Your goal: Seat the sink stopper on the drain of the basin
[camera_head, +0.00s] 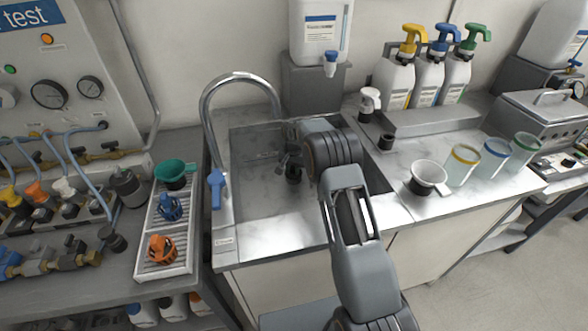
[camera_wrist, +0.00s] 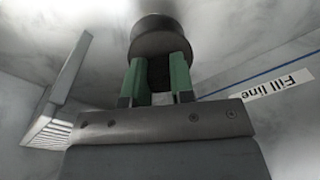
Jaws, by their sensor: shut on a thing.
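The sink stopper (camera_wrist: 160,40) is a dark round piece held between the green fingers of my gripper (camera_wrist: 158,78) in the wrist view. In the head view my gripper (camera_head: 290,163) is down inside the steel basin (camera_head: 262,205), with a dark piece (camera_head: 293,175) at its tip that looks like the stopper. The drain is not clearly seen; the stopper and my gripper cover that part of the basin floor. I cannot tell whether the stopper touches the floor.
A curved faucet (camera_head: 207,95) with a blue handle (camera_head: 216,190) stands at the basin's left. A "Fill line" label (camera_wrist: 277,87) and a slotted plate (camera_wrist: 60,100) show on the basin walls. A white funnel (camera_head: 428,175) and several cups stand on the right counter.

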